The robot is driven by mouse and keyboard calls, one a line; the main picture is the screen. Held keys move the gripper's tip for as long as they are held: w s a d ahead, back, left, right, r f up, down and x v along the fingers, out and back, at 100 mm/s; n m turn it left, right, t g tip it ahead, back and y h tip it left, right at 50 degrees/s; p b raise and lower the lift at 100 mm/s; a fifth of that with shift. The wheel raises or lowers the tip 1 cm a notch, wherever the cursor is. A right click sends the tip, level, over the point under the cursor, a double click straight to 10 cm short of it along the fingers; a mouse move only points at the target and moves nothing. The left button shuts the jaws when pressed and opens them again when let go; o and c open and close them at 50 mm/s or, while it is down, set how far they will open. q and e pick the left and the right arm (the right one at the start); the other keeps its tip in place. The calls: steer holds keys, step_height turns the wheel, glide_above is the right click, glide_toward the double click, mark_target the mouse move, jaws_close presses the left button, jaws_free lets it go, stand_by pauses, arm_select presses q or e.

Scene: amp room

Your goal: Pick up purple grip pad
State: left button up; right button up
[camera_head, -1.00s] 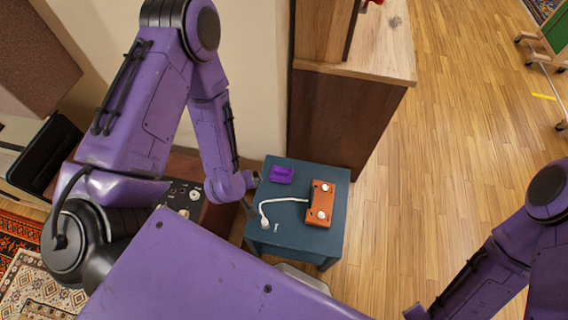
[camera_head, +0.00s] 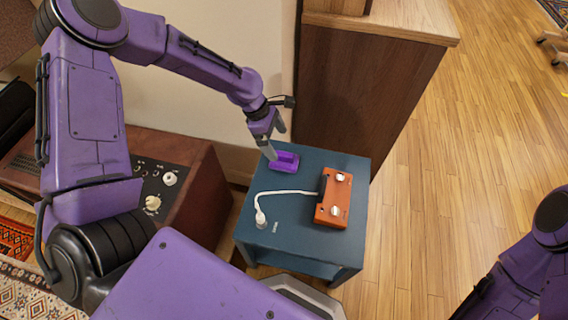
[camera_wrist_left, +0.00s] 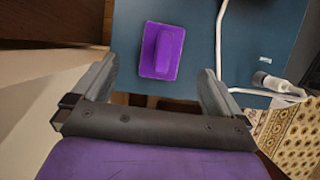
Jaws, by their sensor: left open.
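The purple grip pad (camera_head: 284,162) lies on the blue table (camera_head: 300,245) near its back left corner. In the left wrist view the grip pad (camera_wrist_left: 162,50) is a purple rectangle with a raised ridge. It lies ahead of the fingers and between their lines. My left gripper (camera_head: 275,150) is open and above the pad, partly covering it in the head view. In the wrist view nothing is between the fingers of my left gripper (camera_wrist_left: 160,85). My right gripper is not visible; only part of the right arm shows at the lower right.
An orange box with two white knobs (camera_head: 333,198) sits to the pad's right. A white cable (camera_head: 285,192) runs from it to a white plug (camera_head: 261,218). A wooden cabinet (camera_head: 365,90) stands behind the table, and a brown amp (camera_head: 190,190) stands left of it.

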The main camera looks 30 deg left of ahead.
mark_target(287, 154)
arm_select(q)
steer(key=x, duration=0.2)
steer(key=shift+d+f+b, duration=0.1)
steer(key=shift+f+b, duration=0.2)
steer(key=shift+f, duration=0.1)
steer(key=b+x, duration=0.2)
steer(key=x, duration=0.2)
steer(key=shift+s+f, duration=0.2)
steer(key=shift+w+d+f, duration=0.1)
steer(key=shift+d+f, duration=0.1)
steer(key=shift+f, duration=0.1)
steer(key=shift+r, duration=0.1)
steer(key=c, duration=1.3)
steer(key=shift+o, duration=0.2)
steer(key=shift+r+p, duration=0.55)
steer(key=shift+r, duration=0.95)
steer(key=s+d+r+p, duration=0.2)
steer(key=s+r, duration=0.3)
steer(key=s, duration=0.1)
steer(key=s+d+r+p, duration=0.3)
steer(key=s+r, duration=0.2)
steer(key=s, duration=0.2)
steer(key=shift+p, duration=0.35)
steer(key=shift+s, duration=0.1)
